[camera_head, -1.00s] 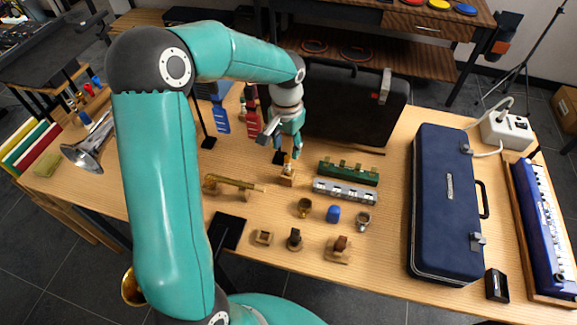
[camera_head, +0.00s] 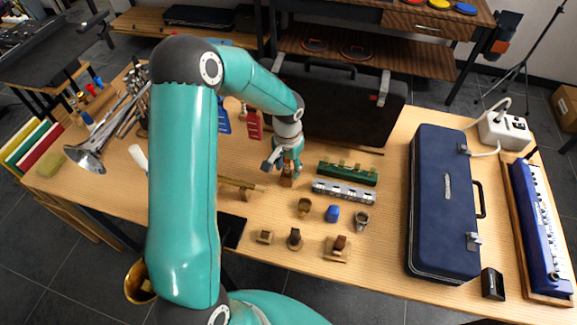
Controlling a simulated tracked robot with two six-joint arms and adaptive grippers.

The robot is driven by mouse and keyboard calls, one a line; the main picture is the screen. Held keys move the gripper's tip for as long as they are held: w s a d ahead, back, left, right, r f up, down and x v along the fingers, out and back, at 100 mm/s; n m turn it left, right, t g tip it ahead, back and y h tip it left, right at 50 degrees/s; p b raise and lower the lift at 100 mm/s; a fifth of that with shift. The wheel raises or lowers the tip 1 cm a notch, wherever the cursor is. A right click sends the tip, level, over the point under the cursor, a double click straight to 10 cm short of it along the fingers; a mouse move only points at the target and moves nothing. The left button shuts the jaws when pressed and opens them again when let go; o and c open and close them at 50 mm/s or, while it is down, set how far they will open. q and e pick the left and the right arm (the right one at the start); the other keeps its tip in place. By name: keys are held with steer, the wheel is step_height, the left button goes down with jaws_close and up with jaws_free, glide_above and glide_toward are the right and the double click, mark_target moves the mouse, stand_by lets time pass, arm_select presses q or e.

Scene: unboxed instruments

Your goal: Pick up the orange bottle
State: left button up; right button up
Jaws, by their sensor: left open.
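A small orange-brown item (camera_head: 287,181), which looks like the orange bottle, stands on the wooden table just left of the green and silver blocks. It is too small to make out clearly. My left gripper (camera_head: 284,168) points down over it, open, with its fingers at the item's upper part. The fingers partly hide it, and I cannot tell whether they touch it. My right gripper is not in view.
A green block (camera_head: 347,173) and a silver block (camera_head: 343,191) lie close to the right. Small parts, including a blue cap (camera_head: 332,213), stand in front. A black case (camera_head: 345,108) stands behind, and a blue case (camera_head: 445,205) lies right.

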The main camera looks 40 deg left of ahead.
arm_select(q)
jaws_close()
